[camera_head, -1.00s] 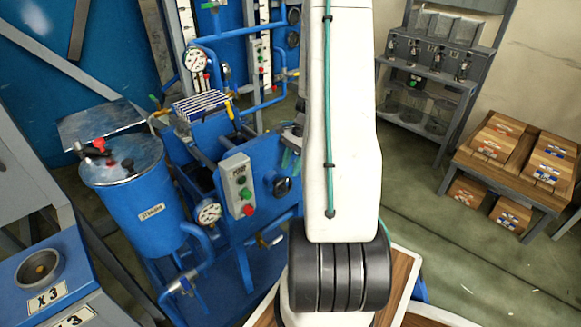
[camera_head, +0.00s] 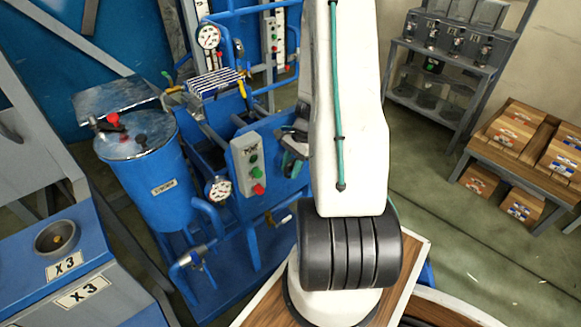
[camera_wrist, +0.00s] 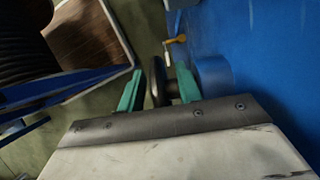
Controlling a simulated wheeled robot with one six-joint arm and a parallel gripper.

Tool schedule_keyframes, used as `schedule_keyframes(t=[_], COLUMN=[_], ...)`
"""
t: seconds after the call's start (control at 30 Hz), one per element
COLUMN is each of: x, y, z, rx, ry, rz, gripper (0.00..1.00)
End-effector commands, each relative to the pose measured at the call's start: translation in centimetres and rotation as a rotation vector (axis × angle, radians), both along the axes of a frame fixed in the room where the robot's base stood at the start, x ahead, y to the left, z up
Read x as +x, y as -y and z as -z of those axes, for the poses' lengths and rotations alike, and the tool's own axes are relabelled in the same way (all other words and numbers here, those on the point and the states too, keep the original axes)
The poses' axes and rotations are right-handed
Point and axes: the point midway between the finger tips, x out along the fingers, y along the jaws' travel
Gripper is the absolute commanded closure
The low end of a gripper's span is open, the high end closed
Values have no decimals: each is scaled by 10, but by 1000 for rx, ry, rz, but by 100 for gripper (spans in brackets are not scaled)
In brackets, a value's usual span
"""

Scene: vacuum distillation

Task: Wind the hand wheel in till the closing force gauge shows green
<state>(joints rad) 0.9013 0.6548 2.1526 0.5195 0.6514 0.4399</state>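The dark hand wheel (camera_wrist: 158,80) shows nearly edge-on in the wrist view, beside a blue panel. The two teal fingers of my gripper (camera_wrist: 158,88) stand on either side of it. They are open, with a visible gap at least on the left. In the head view my gripper (camera_head: 293,150) is at the right side of the blue machine, partly behind my white arm, and the wheel is mostly hidden there. A round white gauge (camera_head: 219,189) sits low on the machine's front, and another gauge (camera_head: 209,37) sits higher up. Their needles and colours are too small to read.
A grey control box (camera_head: 248,163) with green and red buttons stands just left of my gripper. A blue drum (camera_head: 150,165) is farther left. A yellow-handled valve (camera_wrist: 176,40) is beyond the wheel. A wooden bench (camera_head: 475,152) with boxes stands at right; the floor between is clear.

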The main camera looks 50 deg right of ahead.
Motion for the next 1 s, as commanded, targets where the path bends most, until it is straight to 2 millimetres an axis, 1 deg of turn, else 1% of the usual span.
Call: schedule_keyframes(t=[0.07, 0.1, 0.17, 0.2, 0.23, 0.37, 0.63, 0.9, 0.93, 1.0], x=[0, 0, 0, 0, 0, 0, -1, 0, 0, 0], y=[0, 0, 0, 0, 0, 1, 3, 3, 3, 3], z=[0, 0, 0, 0, 0, 0, -1, -2, -2, -2], rx=[0, 0, 0, 0, 0, 2, 121, 127, 126, 126], ry=[0, 0, 0, 0, 0, 0, 29, 32, 32, 32], rz=[0, 0, 0, 0, 0, 0, 1, -1, -1, -1], gripper=[65, 71, 88, 99, 100, 100, 100, 100, 82, 65])
